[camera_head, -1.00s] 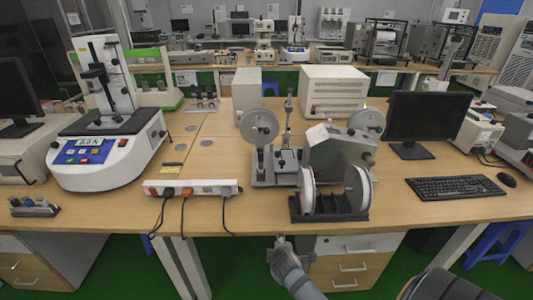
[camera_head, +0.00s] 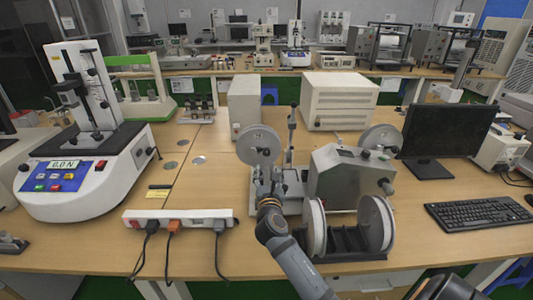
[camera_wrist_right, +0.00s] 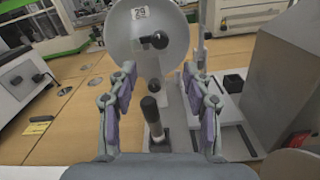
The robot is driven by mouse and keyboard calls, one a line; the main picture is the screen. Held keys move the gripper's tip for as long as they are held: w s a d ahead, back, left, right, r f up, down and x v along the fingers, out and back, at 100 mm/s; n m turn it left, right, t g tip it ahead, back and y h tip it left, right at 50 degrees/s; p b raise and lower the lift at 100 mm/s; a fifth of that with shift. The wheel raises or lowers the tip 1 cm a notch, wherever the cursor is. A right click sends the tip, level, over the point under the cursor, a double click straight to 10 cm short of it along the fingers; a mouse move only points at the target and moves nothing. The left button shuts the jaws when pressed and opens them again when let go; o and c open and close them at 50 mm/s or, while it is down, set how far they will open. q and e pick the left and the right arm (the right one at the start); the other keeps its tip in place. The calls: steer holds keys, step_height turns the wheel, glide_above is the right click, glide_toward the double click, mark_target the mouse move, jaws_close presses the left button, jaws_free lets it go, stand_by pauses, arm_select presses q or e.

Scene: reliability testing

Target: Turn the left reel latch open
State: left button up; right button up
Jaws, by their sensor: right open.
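The left reel (camera_head: 258,145) is a pale grey disc standing upright on the winding machine, in the middle of the head view. In the right wrist view the left reel (camera_wrist_right: 128,25) shows a "29" label, and a dark knob-like latch (camera_wrist_right: 160,40) sticks out near its hub. My right gripper (camera_head: 268,178) is just in front of and below this reel. In the right wrist view its two fingers (camera_wrist_right: 160,95) are spread apart with nothing between them, and the latch lies beyond them, apart from the fingertips. My left gripper is not in view.
A black-handled lever (camera_wrist_right: 152,110) stands below the reel. The grey machine housing (camera_head: 345,175) is to the right, with white spools (camera_head: 377,222) on a black rack in front. A power strip (camera_head: 180,217) lies to the left. A monitor (camera_head: 445,130) stands at right.

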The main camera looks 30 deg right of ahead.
mark_target(267, 154)
steer(key=x, duration=0.8)
steer(key=shift+w+d+r, duration=0.1)
steer(key=shift+d, duration=0.1)
steer(key=shift+w+d+r, duration=0.1)
steer(key=shift+w+d, duration=0.2)
steer(key=shift+w, duration=0.25)
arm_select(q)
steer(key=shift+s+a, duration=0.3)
arm_select(e)
steer(key=shift+c, duration=0.8)
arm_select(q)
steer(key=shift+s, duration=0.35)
arm_select(e)
jaws_close()
